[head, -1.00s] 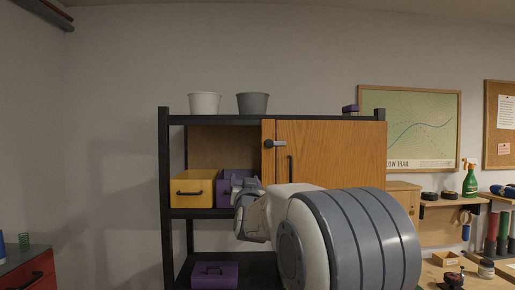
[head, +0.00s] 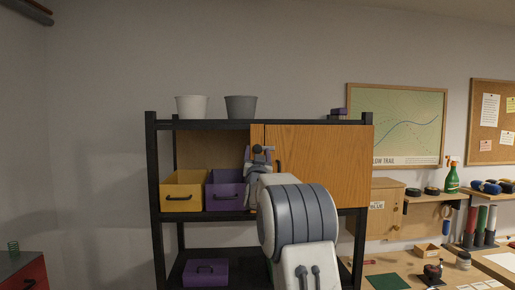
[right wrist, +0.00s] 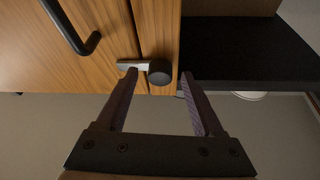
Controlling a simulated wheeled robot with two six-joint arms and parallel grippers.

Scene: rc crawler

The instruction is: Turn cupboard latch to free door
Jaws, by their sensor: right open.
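The wooden cupboard door (head: 325,165) is closed on the black shelf unit. Its latch, a dark round knob with a light metal bar (right wrist: 133,66), shows in the right wrist view. The bar lies sideways from the knob (right wrist: 160,72) across the seam onto the door. My right gripper (right wrist: 159,76) is open, with its fingertips to either side of the knob; I cannot tell whether they touch it. In the head view the right gripper (head: 261,158) partly covers the latch. My left gripper is not in view.
The black door handle (right wrist: 72,28) is close to the latch. A yellow bin (head: 184,191) and a purple bin (head: 225,190) sit left of the cupboard. Two pots (head: 240,106) stand on top. A workbench is at the right.

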